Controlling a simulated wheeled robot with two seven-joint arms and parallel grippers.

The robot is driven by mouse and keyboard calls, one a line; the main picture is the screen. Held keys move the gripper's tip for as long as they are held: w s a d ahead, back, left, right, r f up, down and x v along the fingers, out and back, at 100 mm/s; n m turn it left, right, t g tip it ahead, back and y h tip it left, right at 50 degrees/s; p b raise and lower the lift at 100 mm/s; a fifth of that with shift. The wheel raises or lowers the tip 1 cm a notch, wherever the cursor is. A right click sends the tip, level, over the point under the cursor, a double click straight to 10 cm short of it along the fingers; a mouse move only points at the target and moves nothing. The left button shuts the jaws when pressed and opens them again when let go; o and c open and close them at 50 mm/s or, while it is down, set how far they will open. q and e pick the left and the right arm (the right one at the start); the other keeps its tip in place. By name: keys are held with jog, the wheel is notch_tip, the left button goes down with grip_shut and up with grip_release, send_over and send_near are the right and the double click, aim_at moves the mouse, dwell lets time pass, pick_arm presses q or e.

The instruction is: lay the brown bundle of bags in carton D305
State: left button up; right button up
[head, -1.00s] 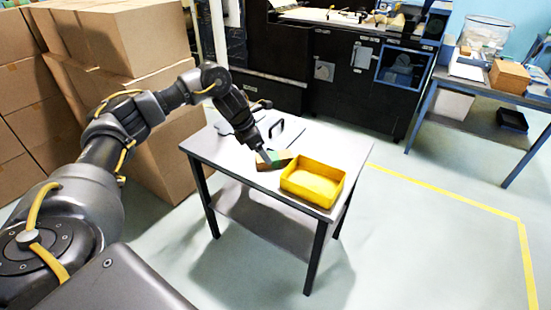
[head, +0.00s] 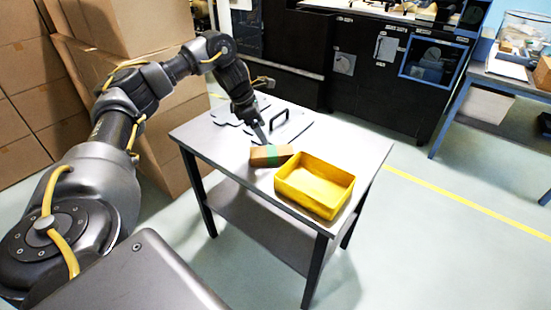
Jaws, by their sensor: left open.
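The brown bundle of bags (head: 270,155), with a green band around it, lies on the grey table beside a yellow bin. My left gripper (head: 263,138) is open, just behind and above the bundle, with a small gap apparent between its tips and the bundle. My right gripper is not in view. Brown cartons (head: 150,30) are stacked at the left, but no D305 label can be read on any of them.
The yellow bin (head: 314,187) stands empty at the table's front right. Flat dark-handled items lie at the back of the table (head: 222,160). A black machine (head: 370,75) stands behind, and a bench (head: 500,80) at right. Floor to the right is clear.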

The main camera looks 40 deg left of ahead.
pick_arm(q)
jog(key=shift+f, duration=0.1)
jog(key=b, duration=0.1)
send_over(273, 151)
jog(key=s+a, duration=0.1)
jog(key=a, duration=0.1)
jog(key=f, duration=0.4)
jog(key=shift+s+d+f, duration=0.1)
jog(key=shift+s+d, duration=0.05)
jog(key=shift+d, duration=0.05)
jog(key=shift+f, duration=0.3)
jog(key=shift+d, duration=0.1)
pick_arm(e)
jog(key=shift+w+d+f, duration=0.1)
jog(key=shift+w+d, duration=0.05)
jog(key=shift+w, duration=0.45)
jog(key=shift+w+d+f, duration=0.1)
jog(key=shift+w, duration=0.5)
